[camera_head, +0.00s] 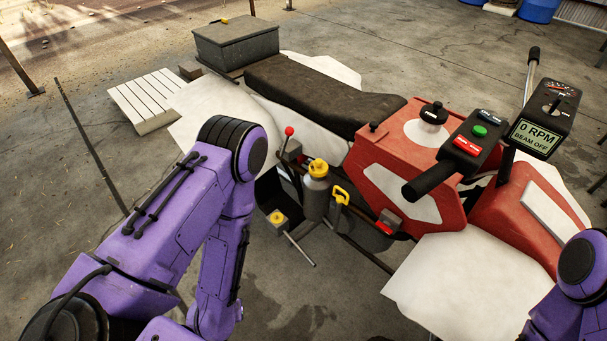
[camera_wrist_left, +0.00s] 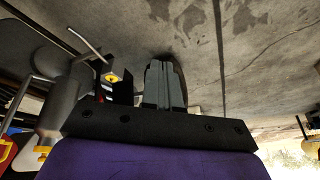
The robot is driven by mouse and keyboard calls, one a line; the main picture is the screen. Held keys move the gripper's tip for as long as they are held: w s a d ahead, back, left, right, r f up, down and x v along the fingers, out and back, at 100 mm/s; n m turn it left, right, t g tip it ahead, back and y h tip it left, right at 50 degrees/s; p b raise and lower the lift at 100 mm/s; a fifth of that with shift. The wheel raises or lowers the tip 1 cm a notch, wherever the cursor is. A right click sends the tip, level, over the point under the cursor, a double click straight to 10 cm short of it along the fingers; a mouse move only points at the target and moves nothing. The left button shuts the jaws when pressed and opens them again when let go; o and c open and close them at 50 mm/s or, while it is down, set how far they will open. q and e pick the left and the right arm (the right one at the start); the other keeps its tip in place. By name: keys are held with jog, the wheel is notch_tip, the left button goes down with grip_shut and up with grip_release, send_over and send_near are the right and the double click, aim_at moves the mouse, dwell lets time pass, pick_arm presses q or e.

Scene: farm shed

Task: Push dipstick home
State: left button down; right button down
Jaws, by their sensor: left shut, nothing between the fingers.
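A yellow loop handle (camera_head: 341,194), which looks like the dipstick, stands at the side of the red quad bike (camera_head: 385,150), right of a grey canister with a yellow cap (camera_head: 317,180). I cannot tell how deep it sits. A yellow part at the lower left edge of the left wrist view (camera_wrist_left: 8,150) may be this handle. My left gripper (camera_wrist_left: 166,80) is shut and empty, its fingers together over bare floor, apart from the handle. In the head view it is hidden behind my left arm. My right gripper is out of view.
A red-knobbed lever (camera_head: 289,132) stands left of the canister.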

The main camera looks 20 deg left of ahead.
pick_arm(q)
jog(key=w+d+r+m+t+h, duration=0.1)
jog(key=w+d+r+m+t, duration=0.15)
jog(key=w, duration=0.45)
jog(key=w+d+r+m+t+h, duration=0.1)
jog(key=w+d+r+h, duration=0.1)
jog(key=w+r, duration=0.35)
jog(key=w+d+r+m+t+h, duration=0.1)
jog(key=w+d+m+t, duration=0.15)
jog(key=w, duration=0.65)
jog(key=w+d+r+m+t+h, duration=0.1)
jog(key=w+d+r+m+h, duration=0.3)
jog(key=w+r, duration=0.7)
jog(key=m+y, duration=0.1)
send_over(338, 187)
jog(key=s, duration=0.4)
notch_tip(338, 187, down, 3)
jog(key=f, duration=0.2)
jog(key=w+f+p, duration=0.1)
jog(key=shift+d, duration=0.3)
jog(key=shift+w+f, duration=0.15)
jog(key=shift+f, duration=0.55)
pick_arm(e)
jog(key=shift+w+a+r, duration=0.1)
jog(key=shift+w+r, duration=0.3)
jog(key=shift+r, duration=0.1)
